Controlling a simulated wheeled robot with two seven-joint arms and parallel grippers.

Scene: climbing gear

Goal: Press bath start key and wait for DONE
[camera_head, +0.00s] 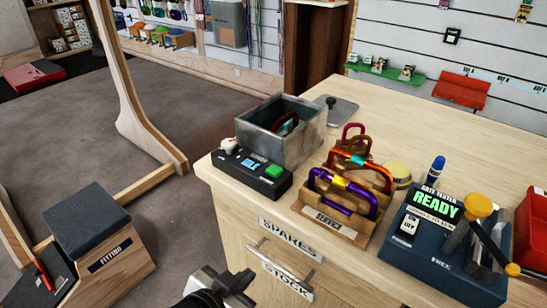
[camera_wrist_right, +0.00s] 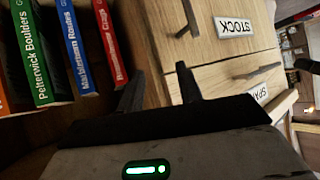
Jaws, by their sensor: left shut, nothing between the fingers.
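The grey metal bath (camera_head: 313,138) stands at the left corner of the wooden counter, with a dark red carabiner inside. In front of it is a black control box (camera_head: 262,187) with a green key (camera_head: 274,171), a small lit blue display (camera_head: 248,163) and a white knob (camera_head: 228,145). The display's text is too small to read. My left gripper (camera_head: 232,284) is shut and empty, low in front of the drawers, well below and apart from the key. My right gripper (camera_wrist_right: 158,85) shows in the right wrist view, open and empty, near the drawer fronts.
A wooden rack (camera_head: 323,228) of coloured carabiners stands right of the control box. A blue gate tester (camera_head: 430,263) reading READY, a blue marker (camera_head: 436,166) and a red bin (camera_head: 535,225) are further right. Books (camera_wrist_right: 80,45) stand beside the drawers in the right wrist view.

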